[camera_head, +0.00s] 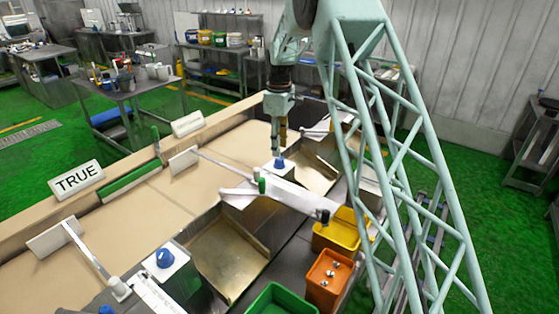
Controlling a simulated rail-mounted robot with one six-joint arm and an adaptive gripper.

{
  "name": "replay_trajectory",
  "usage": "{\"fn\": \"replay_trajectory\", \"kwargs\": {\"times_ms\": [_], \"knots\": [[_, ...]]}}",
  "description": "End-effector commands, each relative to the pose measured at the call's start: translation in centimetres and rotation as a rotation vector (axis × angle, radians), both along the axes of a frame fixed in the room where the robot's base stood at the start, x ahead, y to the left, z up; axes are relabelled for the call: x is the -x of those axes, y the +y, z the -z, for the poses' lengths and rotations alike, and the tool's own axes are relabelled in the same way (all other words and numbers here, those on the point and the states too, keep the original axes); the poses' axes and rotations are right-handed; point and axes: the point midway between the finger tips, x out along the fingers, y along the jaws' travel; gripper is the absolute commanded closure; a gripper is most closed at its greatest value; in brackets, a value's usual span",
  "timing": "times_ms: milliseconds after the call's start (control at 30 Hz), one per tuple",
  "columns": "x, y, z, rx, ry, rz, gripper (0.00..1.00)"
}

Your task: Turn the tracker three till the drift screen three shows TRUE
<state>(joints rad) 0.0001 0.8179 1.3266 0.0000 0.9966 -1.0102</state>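A white sign reading TRUE (78,179) stands on the far ledge of the bench at left. A second white panel (188,124) stands further along the same ledge; I cannot read any text on it. A blue knob (279,163) sits on a white box near the middle. Another blue knob (165,257) sits on a box at lower left, and part of a third (106,310) shows at the bottom edge. No numbers are legible, so I cannot tell which is three. My gripper (277,150) points down just above the middle knob; contact and finger opening are unclear.
White arms (245,173) reach over the tan bench surface. Metal chutes (228,258) slope toward yellow (340,232), orange (329,277) and green (281,301) bins. A green cylinder (262,186) stands close to the middle knob. My lattice arm link hides part of the right side.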

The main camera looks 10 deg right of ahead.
Motion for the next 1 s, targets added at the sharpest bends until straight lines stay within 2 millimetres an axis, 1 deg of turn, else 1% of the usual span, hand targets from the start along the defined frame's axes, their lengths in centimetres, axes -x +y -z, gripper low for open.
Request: {"fn": "replay_trajectory", "kwargs": {"times_ms": [33, 300, 500, 700, 1000], "knots": [[0.1, 0.0, 0.8, 0.000, 0.002, 0.000, 0.62], [0.1, 0.0, 4.2, 0.000, 0.002, 0.000, 0.62], [0.1, 0.0, 5.8, 0.000, 0.001, 0.000, 0.62], [0.0, 0.0, 6.6, 0.000, 0.000, 0.000, 0.62], [0.0, 0.0, 6.6, 0.000, 0.000, 0.000, 0.62]]}}
